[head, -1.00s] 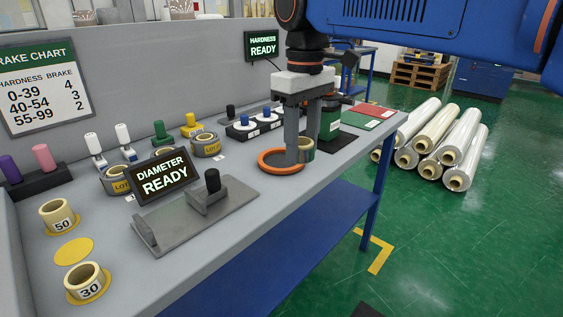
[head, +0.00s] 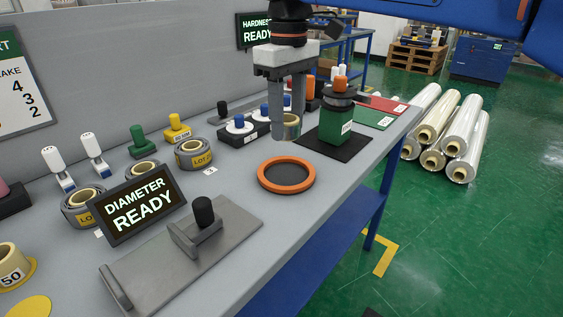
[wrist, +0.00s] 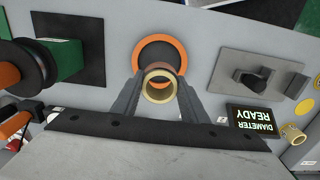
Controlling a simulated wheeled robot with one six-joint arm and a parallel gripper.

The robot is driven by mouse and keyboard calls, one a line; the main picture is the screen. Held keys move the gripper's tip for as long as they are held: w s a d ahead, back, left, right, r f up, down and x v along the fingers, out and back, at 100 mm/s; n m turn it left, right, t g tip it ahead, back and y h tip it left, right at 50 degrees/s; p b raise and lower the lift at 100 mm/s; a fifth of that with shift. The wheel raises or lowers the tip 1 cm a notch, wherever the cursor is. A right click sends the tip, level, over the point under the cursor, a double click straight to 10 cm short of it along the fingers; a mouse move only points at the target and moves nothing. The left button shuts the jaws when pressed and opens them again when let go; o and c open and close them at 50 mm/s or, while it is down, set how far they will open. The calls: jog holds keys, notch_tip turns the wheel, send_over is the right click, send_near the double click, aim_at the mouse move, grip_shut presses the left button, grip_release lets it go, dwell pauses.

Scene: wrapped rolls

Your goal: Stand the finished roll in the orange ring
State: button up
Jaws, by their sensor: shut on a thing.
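My gripper (head: 288,127) is shut on a small cream roll (head: 292,130), partly hidden behind the near finger in the head view. The roll's open end faces the camera in the wrist view (wrist: 160,76), between the two fingers. The orange ring (head: 286,188) lies flat on the bench with a dark, empty centre. In the head view the roll is apart from the ring, above and behind it. In the wrist view the roll overlaps the lower part of the ring (wrist: 160,37).
A green block device (head: 336,126) stands on a black mat to the right. A grey plate with a black knob (head: 203,211) and the DIAMETER READY sign (head: 139,205) are at the front left. Wrapped lot rolls (head: 194,153) stand behind. Bare bench surrounds the ring.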

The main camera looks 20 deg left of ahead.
aim_at(286, 175)
jog(key=shift+a+f, duration=0.1)
jog(key=shift+f, duration=4.8)
jog(key=o, duration=1.1)
jog(key=shift+f, duration=0.1)
notch_tip(286, 175, up, 12)
jog(key=shift+r, duration=0.1)
jog(key=shift+w, duration=0.1)
